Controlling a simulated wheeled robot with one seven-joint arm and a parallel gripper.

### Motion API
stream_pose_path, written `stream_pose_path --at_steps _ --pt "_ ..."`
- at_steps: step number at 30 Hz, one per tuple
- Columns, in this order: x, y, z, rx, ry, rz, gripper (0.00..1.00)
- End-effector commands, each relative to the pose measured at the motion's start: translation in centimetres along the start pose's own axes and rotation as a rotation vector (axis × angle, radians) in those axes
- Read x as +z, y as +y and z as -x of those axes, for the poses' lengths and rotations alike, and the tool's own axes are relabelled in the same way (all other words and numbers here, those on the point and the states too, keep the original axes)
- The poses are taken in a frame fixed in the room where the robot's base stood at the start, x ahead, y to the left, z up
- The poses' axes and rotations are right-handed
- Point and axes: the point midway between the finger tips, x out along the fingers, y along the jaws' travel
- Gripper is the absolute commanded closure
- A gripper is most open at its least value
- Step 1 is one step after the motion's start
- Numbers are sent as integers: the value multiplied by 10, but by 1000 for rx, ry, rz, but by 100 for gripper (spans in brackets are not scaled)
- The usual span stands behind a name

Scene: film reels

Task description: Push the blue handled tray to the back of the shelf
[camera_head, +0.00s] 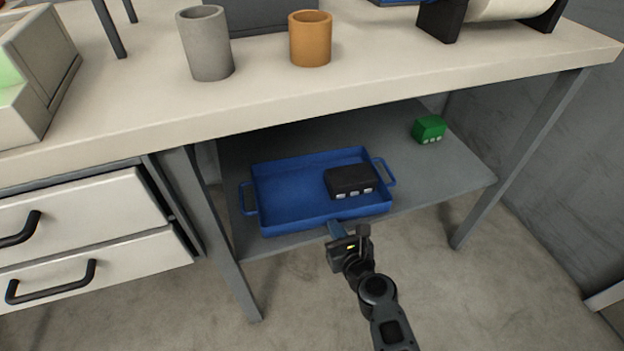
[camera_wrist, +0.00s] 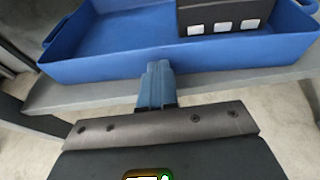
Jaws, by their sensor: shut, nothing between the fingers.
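The blue handled tray (camera_head: 290,205) lies on the grey lower shelf (camera_head: 290,144) under the table, near its front edge. It has a loop handle at its left and right ends. A black box (camera_head: 350,180) with several pale buttons sits inside its right part. My gripper (camera_head: 335,229) is shut and empty at the tray's front wall, right of its middle. In the wrist view, the closed fingertips (camera_wrist: 158,70) meet the front wall of the tray (camera_wrist: 110,69); I cannot tell whether they touch it.
A green box (camera_head: 429,130) sits on the shelf at the back right. Table legs (camera_head: 520,155) stand at either side, with a drawer unit (camera_head: 80,240) at left. The tabletop (camera_head: 270,90) overhangs the shelf. Bare shelf shows behind the tray.

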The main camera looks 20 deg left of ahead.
Motion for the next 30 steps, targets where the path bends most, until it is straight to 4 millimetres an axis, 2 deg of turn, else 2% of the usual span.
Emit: stream_pose_path --at_steps 30 --pt "11 0 -36 0 -1 0 100"
